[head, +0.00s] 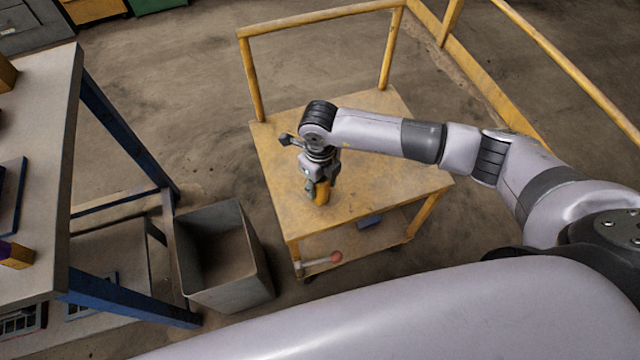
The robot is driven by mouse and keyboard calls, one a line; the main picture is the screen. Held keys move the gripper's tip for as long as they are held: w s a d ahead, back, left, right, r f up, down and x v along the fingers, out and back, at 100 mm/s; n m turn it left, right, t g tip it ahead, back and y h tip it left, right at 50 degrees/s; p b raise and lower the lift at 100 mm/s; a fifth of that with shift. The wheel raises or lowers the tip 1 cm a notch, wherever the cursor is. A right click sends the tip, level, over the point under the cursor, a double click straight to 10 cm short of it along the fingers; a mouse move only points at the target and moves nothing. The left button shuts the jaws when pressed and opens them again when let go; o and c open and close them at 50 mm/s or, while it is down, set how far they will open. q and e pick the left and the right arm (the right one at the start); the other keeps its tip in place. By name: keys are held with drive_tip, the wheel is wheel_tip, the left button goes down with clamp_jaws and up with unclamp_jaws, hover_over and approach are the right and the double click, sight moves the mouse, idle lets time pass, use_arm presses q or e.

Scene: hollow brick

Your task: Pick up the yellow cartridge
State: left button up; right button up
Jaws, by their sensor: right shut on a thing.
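The yellow cartridge (322,193) stands upright, as far as I can tell, on the top of a yellow trolley (375,180). My right gripper (317,186) points down over it and is shut on it. The fingers and wrist hide the upper part of the cartridge. I cannot tell whether its base touches the trolley top. My left gripper is not in view.
A grey open bin (225,255) stands left of the trolley. A workbench (45,160) with blue legs is at the left edge. The trolley's handle rail (320,17) rises behind its top. A yellow railing (570,65) runs at upper right. The trolley top around the cartridge is clear.

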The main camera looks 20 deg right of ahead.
clamp_jaws()
drive_tip(key=shift+r, duration=0.15)
